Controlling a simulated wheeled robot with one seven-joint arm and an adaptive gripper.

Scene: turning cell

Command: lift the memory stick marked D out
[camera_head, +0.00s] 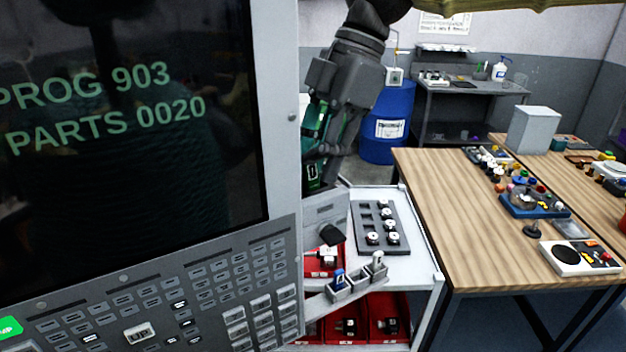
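A small holder with pockets (358,281) sticks out to the right of the control panel. A blue stick (338,277) stands upright in its left pocket, and a light grey stick (377,261) stands in its right pocket. The middle pocket looks empty. No letter is legible on either stick, so I cannot tell which is marked D. My gripper (314,176), dark with green parts, hangs above and behind the holder, apart from the sticks. The panel's edge hides part of it, and its fingertips are unclear.
The control panel with screen (125,110) fills the left side. Behind the holder, a white cart (415,262) carries a grey tray (365,217) with round parts and red bins (372,303) below. A wooden table (455,215) stands right; a blue barrel (388,120) stands behind.

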